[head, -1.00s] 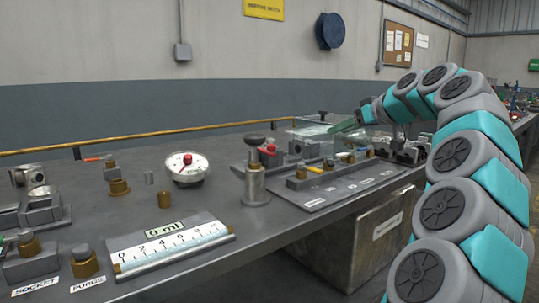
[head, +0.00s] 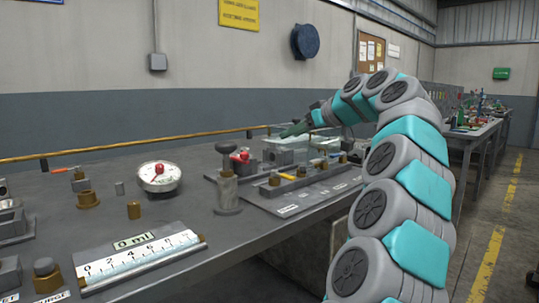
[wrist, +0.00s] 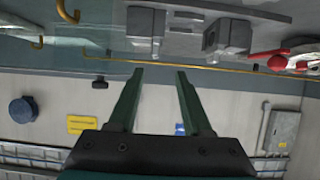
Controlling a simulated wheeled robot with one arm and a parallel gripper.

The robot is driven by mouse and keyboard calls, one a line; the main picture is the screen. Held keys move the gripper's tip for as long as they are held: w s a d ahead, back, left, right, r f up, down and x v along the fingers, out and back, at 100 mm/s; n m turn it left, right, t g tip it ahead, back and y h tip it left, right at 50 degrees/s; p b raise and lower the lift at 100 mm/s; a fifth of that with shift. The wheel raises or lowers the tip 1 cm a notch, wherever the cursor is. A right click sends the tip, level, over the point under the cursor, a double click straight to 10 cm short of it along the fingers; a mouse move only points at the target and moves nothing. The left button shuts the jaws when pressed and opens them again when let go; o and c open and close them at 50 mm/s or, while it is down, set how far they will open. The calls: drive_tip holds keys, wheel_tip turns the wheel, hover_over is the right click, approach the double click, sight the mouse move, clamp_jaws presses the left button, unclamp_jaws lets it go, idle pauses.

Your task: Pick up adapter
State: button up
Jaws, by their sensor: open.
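Small fittings stand on the grey workbench (head: 150,240), but none is clearly labelled as the adapter, so I cannot tell which it is. They include a short brass cylinder (head: 134,210), a stepped brass fitting (head: 88,199) and a small grey cylinder (head: 119,188). My gripper (head: 284,135) is above the far part of the bench, near the clear box, well away from these fittings. In the wrist view my gripper (wrist: 160,72) has its two green fingers apart with nothing between them.
A fitting plate (head: 300,192) lies right of the post. A brass rail (head: 110,147) runs along the back. Open floor (head: 490,210) lies at right.

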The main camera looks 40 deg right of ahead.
sight(275, 143)
drive_tip(key=x, duration=0.8)
drive_tip(key=shift+d+p, duration=0.3)
drive_tip(key=shift+d, duration=0.05)
drive_tip(key=shift+s, duration=0.1)
drive_tip(key=shift+c, duration=0.3)
clamp_jaws()
